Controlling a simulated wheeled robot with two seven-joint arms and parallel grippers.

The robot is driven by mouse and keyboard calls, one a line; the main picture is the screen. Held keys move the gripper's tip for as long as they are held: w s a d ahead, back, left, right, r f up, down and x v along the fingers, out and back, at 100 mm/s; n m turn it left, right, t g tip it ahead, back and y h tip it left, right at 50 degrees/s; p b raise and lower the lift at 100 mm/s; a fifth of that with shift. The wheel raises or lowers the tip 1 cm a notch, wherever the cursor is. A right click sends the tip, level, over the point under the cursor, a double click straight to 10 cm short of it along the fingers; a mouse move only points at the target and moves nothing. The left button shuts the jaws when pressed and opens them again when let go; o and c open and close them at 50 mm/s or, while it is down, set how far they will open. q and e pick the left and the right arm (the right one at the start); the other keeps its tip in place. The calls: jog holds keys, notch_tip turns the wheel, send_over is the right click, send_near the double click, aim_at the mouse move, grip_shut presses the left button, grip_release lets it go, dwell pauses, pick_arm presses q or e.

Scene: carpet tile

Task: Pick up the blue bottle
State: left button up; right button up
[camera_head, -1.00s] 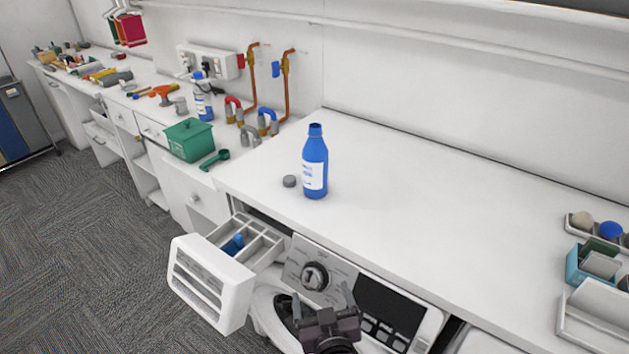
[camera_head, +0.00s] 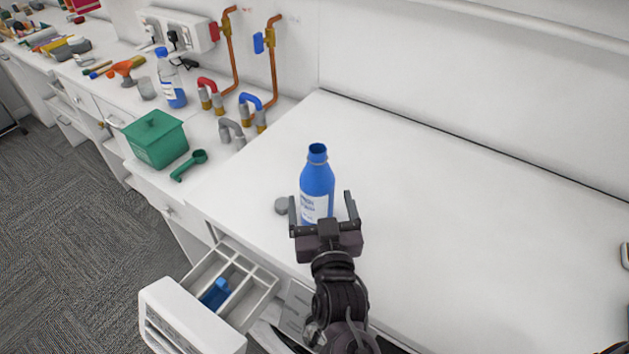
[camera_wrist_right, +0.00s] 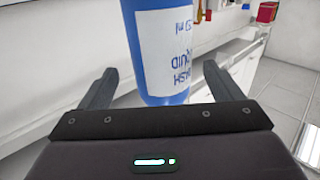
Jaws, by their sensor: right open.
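The blue bottle (camera_head: 317,182) stands upright and uncapped on the white worktop, with a white label on its front. My right gripper (camera_head: 322,206) is open in front of the bottle, with one finger toward each side of it. In the right wrist view the bottle (camera_wrist_right: 165,50) rises between the two spread fingers (camera_wrist_right: 158,88); its top is out of that view. I cannot tell whether either finger touches it. My left gripper is not in view.
A grey cap (camera_head: 282,206) lies just left of the bottle. An open detergent drawer (camera_head: 205,300) juts out below the worktop. A green box (camera_head: 156,140), green scoop (camera_head: 188,166) and second bottle (camera_head: 171,80) stand to the left. The worktop (camera_head: 440,200) is clear to the right.

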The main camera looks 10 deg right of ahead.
aim_at(319, 203)
jog(key=shift+w+r+b, duration=0.25)
jog(key=shift+b, duration=0.15)
jog(key=w+b, duration=0.1)
jog(key=w, duration=0.2)
jog(key=shift+f, duration=0.1)
jog(key=shift+w+d+b, duration=0.1)
jog(key=shift+w+b, duration=0.3)
jog(key=shift+w, duration=0.75)
jog(key=c, duration=1.2)
jog(key=shift+c, duration=1.1)
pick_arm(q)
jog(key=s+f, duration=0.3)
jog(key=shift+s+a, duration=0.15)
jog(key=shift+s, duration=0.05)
